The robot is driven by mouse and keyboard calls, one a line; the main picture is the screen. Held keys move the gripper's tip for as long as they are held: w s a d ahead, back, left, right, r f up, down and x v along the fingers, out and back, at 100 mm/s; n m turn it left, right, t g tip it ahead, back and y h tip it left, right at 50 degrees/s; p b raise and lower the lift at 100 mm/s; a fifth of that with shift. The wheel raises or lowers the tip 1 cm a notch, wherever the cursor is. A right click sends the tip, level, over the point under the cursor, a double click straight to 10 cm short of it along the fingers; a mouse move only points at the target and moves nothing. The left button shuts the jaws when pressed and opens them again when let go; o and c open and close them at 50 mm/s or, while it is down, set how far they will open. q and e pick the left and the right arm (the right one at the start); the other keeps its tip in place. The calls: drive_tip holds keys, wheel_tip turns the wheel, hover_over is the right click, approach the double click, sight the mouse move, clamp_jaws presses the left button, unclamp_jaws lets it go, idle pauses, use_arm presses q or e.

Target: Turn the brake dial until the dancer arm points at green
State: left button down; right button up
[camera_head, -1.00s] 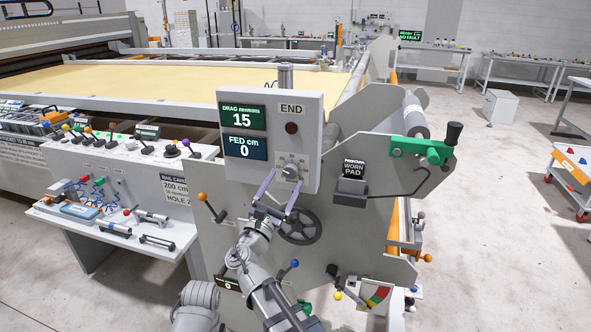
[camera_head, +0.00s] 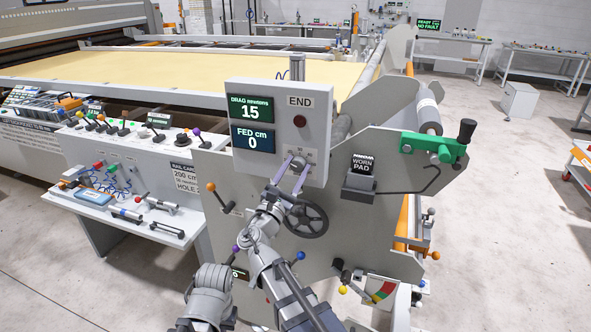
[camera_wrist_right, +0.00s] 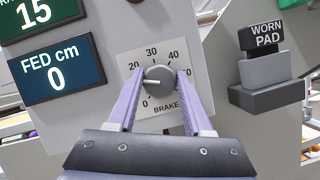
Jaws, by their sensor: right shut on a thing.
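The brake dial (camera_wrist_right: 161,80) is a grey round knob on a white scale plate marked BRAKE. Its white mark points left, between 0 and 20. My right gripper (camera_head: 296,166) reaches up to the grey panel, with its two purple fingers shut on the dial from both sides. The DRAG screen (camera_head: 250,108) reads 15 newtons. A red and green gauge plate (camera_head: 381,291) sits low on the machine's end plate. Dark levers lie beside it, but I cannot tell which colour the dancer arm points at.
A black handwheel (camera_head: 306,219) is just below the dial, close to my right wrist. A WORN PAD block (camera_head: 360,180) juts out to the right. The FED screen (camera_head: 253,140) reads 0. A lever with an orange knob (camera_head: 211,187) stands left of my arm.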

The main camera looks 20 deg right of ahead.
clamp_jaws()
drive_tip(key=shift+m, duration=0.3)
drive_tip(key=m+g+h+p, duration=0.1)
drive_tip(key=m+g, duration=0.1)
drive_tip(key=m, duration=0.2)
drive_tip(key=shift+r+p, duration=0.15)
drive_tip(key=shift+p, duration=0.15)
drive_tip(key=shift+m+g+p, duration=0.7)
drive_tip(key=shift+m+g, duration=0.2)
drive_tip(key=shift+m, duration=1.2)
drive_tip(key=shift+m+h, duration=0.3)
drive_tip(key=o, duration=0.9)
unclamp_jaws()
drive_tip(key=shift+o, duration=0.2)
